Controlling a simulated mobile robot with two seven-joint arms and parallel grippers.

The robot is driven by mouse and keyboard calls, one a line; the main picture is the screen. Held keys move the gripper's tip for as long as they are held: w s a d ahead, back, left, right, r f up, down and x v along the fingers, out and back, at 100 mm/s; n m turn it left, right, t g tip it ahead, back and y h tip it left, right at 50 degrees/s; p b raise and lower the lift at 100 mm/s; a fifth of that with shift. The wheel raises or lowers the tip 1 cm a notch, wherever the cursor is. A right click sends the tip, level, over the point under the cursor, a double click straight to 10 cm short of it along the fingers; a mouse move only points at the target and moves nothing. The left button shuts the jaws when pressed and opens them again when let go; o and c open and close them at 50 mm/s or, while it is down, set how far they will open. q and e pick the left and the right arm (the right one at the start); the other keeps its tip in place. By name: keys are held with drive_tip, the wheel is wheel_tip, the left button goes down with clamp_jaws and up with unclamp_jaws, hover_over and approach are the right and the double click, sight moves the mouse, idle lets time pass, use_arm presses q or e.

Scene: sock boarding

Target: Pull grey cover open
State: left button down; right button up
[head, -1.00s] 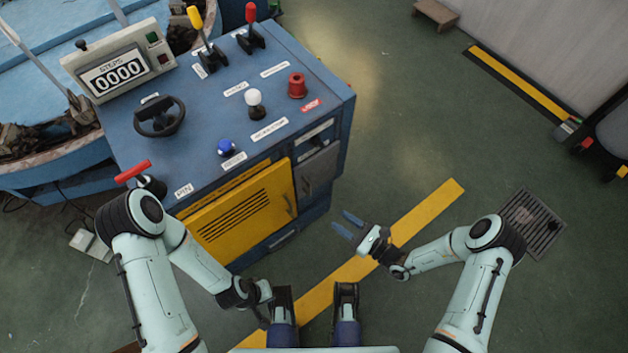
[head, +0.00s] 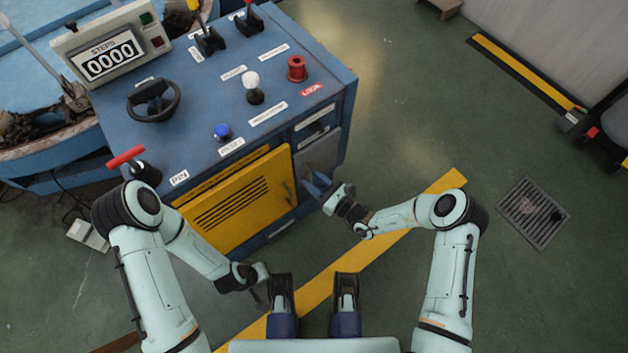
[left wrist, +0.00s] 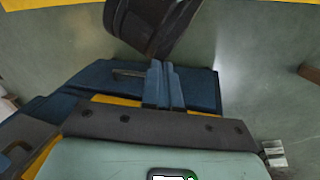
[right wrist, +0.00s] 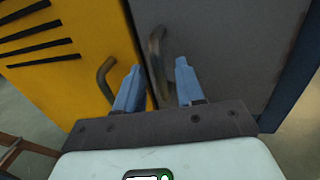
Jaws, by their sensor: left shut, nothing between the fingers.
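The grey cover (head: 318,156) is a small door on the front of the blue console, right of the yellow door. It looks closed. In the right wrist view the grey cover (right wrist: 222,50) fills the upper right, with its dark curved handle (right wrist: 157,62) near its left edge. My right gripper (head: 316,186) is in front of the grey cover. In the right wrist view my right gripper (right wrist: 157,82) is open, with the handle between and just beyond the fingertips; contact cannot be told. My left gripper (left wrist: 163,80) is shut and empty, low over the floor.
The yellow door (head: 240,200) with its own handle (right wrist: 106,80) adjoins the grey cover on the left. The blue console (head: 215,110) carries levers, knobs and a steering wheel (head: 153,100). The floor right of the console is clear around a drain grate (head: 533,212).

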clamp_jaws()
